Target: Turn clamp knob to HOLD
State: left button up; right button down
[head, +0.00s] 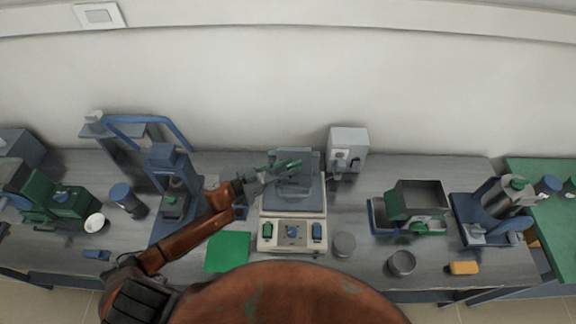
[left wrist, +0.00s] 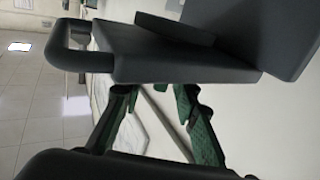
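A beige device (head: 266,243) stands in the middle of the bench, with a grey bed and an upright grey part behind its front panel. I cannot tell which knob is the clamp knob, and no HOLD label is readable. My left gripper (head: 286,166) is above the rear of this device, away from the front panel. The left wrist view shows its green fingers (left wrist: 160,118) apart with nothing between them, close to a dark grey block (left wrist: 175,55). My right gripper is out of view.
A blue-framed press (head: 168,165) stands left of my left arm. A green mat (head: 228,251) lies left of the device, and a grey round weight (head: 344,244) lies right. A grey box (head: 348,148) stands behind.

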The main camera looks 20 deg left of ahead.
pick_arm(q)
jog(key=shift+c, duration=0.7)
grip_shut()
